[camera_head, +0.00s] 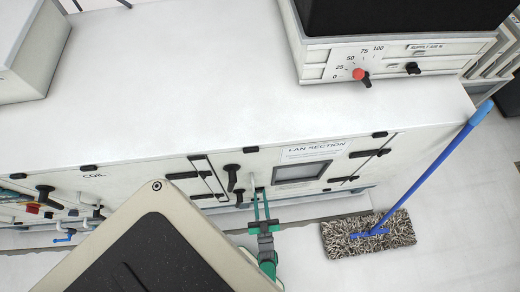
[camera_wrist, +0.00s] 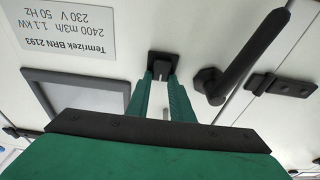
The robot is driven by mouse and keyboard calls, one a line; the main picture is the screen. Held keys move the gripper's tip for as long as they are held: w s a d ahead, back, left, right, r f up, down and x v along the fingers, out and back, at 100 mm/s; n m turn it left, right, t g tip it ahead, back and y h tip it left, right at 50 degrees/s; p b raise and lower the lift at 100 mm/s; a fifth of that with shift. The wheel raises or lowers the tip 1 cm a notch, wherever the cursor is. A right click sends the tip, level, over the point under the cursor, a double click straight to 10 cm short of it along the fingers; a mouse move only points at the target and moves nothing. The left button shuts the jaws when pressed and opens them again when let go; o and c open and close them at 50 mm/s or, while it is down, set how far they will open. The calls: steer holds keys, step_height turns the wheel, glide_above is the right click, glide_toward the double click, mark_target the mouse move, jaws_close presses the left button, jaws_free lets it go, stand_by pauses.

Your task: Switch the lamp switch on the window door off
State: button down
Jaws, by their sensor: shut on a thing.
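The window door (camera_head: 335,155) is a pale panel on the front of the fan section, with a dark framed window (camera_head: 298,172) in it. In the wrist view the window (camera_wrist: 88,95) lies left of my gripper. A small black switch (camera_wrist: 163,60) sits on the door beside the window, at the tips of my green fingers. My gripper (camera_wrist: 162,80) is shut on this switch. In the head view my gripper (camera_head: 259,192) reaches the door's left part, and its fingers hide the switch. I cannot tell the switch's position.
A black lever handle (camera_wrist: 238,62) stands out close right of my fingers in the wrist view; it also shows in the head view (camera_head: 232,178). A blue-handled mop (camera_head: 370,235) rests right of my arm. A control box (camera_head: 400,62) stands on top.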

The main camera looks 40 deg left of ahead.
steer(key=shift+w+d+f+t+y, duration=0.3)
steer(key=shift+w+d+f+t, duration=0.1)
steer(key=shift+w, duration=0.15)
steer(key=c, duration=2.5)
jaws_free()
steer(key=shift+s+f+t, duration=0.1)
steer(key=shift+s+t, duration=0.05)
steer(key=shift+t, duration=0.25)
steer(key=shift+s+a+y, duration=0.15)
steer(key=shift+s+y, duration=0.15)
steer(key=shift+s, duration=0.05)
jaws_close()
steer(key=shift+r, duration=0.2)
steer(key=o, duration=0.8)
jaws_free()
steer(key=shift+o, duration=0.7)
steer(key=shift+s+a, duration=0.1)
